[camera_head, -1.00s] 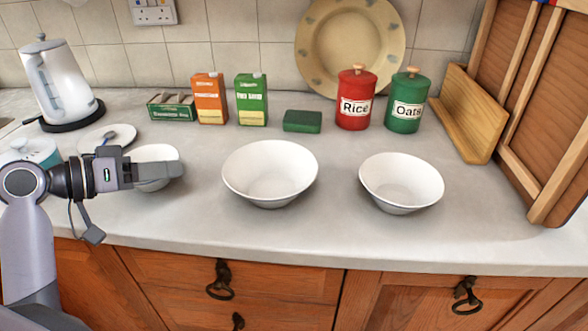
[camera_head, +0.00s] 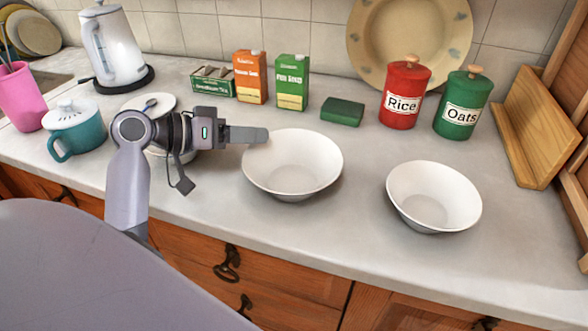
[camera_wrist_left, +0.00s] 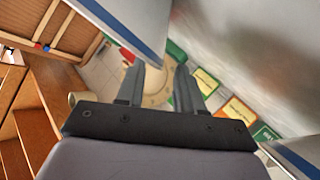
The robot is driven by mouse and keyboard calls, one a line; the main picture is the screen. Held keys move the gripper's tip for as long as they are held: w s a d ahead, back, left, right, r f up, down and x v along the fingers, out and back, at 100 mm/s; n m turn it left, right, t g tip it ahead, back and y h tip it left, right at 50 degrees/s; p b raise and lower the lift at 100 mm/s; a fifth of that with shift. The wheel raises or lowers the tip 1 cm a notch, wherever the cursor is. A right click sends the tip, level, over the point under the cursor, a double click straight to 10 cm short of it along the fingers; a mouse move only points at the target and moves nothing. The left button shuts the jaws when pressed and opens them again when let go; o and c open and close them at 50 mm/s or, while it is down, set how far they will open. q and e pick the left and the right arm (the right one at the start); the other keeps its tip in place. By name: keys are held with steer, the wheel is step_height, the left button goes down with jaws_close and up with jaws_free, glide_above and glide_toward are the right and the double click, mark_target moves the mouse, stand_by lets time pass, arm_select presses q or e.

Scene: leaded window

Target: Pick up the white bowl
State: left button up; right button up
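Three white bowls stand on the counter. The middle bowl (camera_head: 297,170) is upright and empty. The right bowl (camera_head: 434,197) is smaller, upright and empty. The left bowl (camera_head: 157,152) is mostly hidden behind my left arm. My left gripper (camera_head: 262,135) points right, its tips overlapping the upper left rim of the middle bowl in the head view; I cannot tell whether they touch. In the left wrist view my left gripper (camera_wrist_left: 161,75) has its two fingers apart with nothing held between them. My right gripper is not in view.
A teal lidded pot (camera_head: 77,128), pink cup (camera_head: 22,95) and kettle (camera_head: 113,45) stand left. Cartons, a green sponge (camera_head: 342,111), a rice canister (camera_head: 404,92) and an oats canister (camera_head: 463,103) line the back. The front counter (camera_head: 350,235) between the bowls is clear.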

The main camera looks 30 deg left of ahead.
mark_target(281, 136)
arm_select(q)
steer(key=shift+x, duration=1.9)
steer(key=shift+s+d+r, duration=0.1)
steer(key=shift+d, duration=0.05)
jaws_close()
step_height(281, 136, up, 20)
steer(key=p, duration=0.2)
steer(key=shift+p, duration=0.35)
